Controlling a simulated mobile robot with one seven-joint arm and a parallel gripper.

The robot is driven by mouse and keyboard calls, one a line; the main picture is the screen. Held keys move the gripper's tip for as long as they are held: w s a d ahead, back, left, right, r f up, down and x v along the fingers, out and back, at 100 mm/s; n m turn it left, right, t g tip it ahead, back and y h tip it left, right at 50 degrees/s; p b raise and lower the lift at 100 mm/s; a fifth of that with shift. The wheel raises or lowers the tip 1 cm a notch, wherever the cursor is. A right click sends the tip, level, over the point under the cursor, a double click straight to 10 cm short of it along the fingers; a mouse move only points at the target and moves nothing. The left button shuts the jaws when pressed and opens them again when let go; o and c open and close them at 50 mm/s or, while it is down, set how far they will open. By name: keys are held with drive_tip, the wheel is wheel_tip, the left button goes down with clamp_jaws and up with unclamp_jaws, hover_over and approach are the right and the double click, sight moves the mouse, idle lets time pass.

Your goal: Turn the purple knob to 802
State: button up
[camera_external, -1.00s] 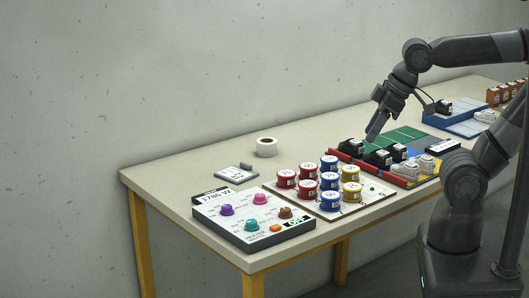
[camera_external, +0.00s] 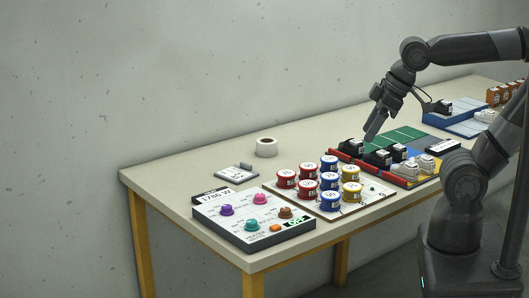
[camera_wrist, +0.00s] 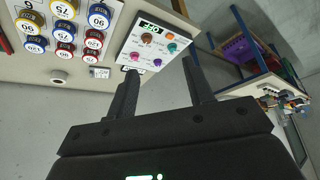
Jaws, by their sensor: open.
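The purple knob (camera_external: 227,210) is on the left of a white control panel (camera_external: 213,222) at the near left end of the table. Pink, teal and brown knobs share the panel. The purple knob also shows in the wrist view (camera_wrist: 157,62), near the panel's lower edge. The knob's setting is too small to read. My gripper (camera_external: 370,139) is open and empty, above the shoe mat and well to the right of the panel. In the wrist view my gripper's two fingers (camera_wrist: 159,78) are spread apart, with the panel beyond them.
Several red, blue and yellow tins (camera_external: 308,189) stand on a board right of the panel. Black and white shoes (camera_external: 378,157) lie on a coloured mat. A tape roll (camera_external: 266,147) and a small card stand (camera_external: 235,173) sit behind. The table's back left is clear.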

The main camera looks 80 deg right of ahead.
drive_tip(key=w+d+r+n+g, duration=0.1)
drive_tip(key=w+r+n+g, duration=0.15)
drive_tip(key=w, duration=0.75)
drive_tip(key=n+g, duration=0.4)
drive_tip(key=n, duration=0.5)
hover_over(227, 206)
wheel_tip(227, 206, down, 16)
drive_tip(key=r, duration=0.1)
wheel_tip(227, 206, down, 11)
drive_tip(key=shift+w+d+r, duration=0.1)
drive_tip(key=c, duration=1)
